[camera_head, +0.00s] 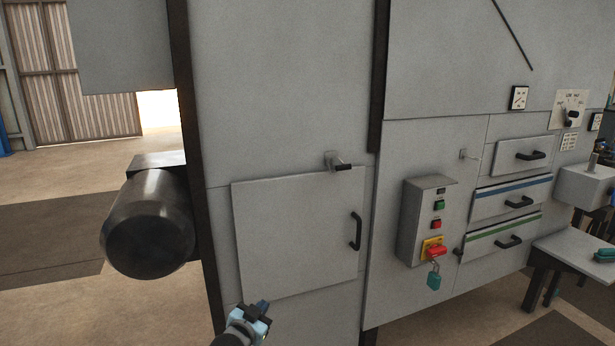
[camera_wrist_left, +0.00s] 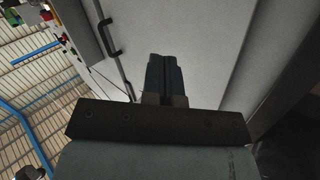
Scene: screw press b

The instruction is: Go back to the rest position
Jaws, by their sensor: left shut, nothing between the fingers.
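My left gripper (camera_head: 262,306) is at the bottom of the head view, in front of the grey machine's lower panel and below a square door (camera_head: 295,240) with a black handle (camera_head: 355,231). In the left wrist view its two fingers (camera_wrist_left: 165,72) are together with nothing between them. The machine's grey face (camera_wrist_left: 195,40) fills much of that view behind the fingers. I cannot tell whether the fingertips touch it. My right gripper is in neither view.
A control box (camera_head: 428,220) with buttons, a red switch and a teal padlock (camera_head: 434,280) sticks out right of the door. Drawers (camera_head: 510,203) and a small table (camera_head: 575,250) stand further right. A dark motor cylinder (camera_head: 148,225) juts out at left. Floor (camera_head: 60,310) is open at lower left.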

